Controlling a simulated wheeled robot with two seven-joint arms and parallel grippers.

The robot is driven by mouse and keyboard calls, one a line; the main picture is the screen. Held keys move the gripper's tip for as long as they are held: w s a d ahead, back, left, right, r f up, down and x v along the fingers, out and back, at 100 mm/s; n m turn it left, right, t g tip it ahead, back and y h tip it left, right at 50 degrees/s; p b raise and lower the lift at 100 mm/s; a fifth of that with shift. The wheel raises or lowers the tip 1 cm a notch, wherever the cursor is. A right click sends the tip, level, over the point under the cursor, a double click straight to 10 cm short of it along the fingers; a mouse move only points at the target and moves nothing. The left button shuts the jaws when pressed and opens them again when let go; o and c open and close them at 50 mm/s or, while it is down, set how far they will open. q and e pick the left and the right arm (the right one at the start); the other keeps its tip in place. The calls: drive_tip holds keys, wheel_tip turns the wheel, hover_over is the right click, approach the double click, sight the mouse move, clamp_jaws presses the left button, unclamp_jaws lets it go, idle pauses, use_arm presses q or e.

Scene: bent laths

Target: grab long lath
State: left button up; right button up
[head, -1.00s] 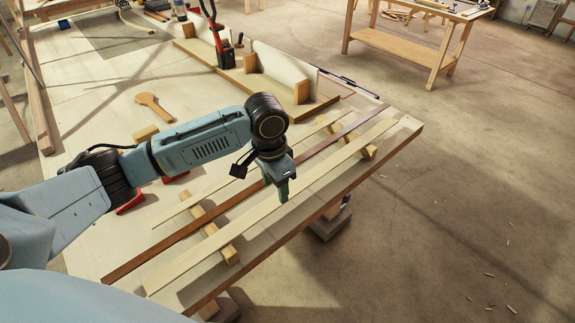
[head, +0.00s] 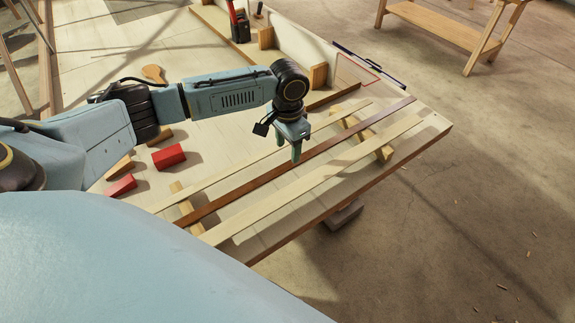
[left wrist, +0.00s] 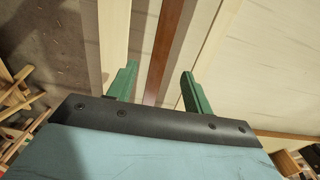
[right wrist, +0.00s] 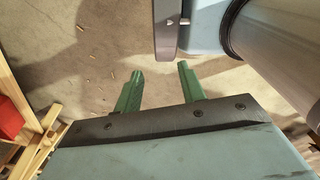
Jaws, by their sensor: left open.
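Three laths lie side by side across two wooden crossbars on the table: a thin pale lath (head: 220,176), a dark brown lath (head: 238,193) in the middle, and a wider pale lath (head: 300,187) near the table edge. The brown and wider pale ones look longer than the thin one. My left gripper (head: 297,152) is open and points down above the brown lath. In the left wrist view, the brown lath (left wrist: 166,45) runs between the open fingers (left wrist: 160,82), not gripped. My right gripper (right wrist: 160,82) is open and empty with bare floor below it.
The crossbars (head: 378,147) raise the laths off the table (head: 95,60). A fixture with upright boards (head: 318,77) stands behind.

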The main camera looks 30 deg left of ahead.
sight(287, 166)
use_arm(q)
drive_tip(key=shift+f, duration=0.65)
wheel_tip(287, 166, down, 4)
drive_tip(key=shift+s+r, duration=0.15)
drive_tip(key=shift+r, duration=0.05)
drive_tip(key=shift+f, duration=0.3)
clamp_jaws()
use_arm(e)
drive_tip(key=shift+w+r, duration=0.2)
drive_tip(key=shift+w, duration=0.8)
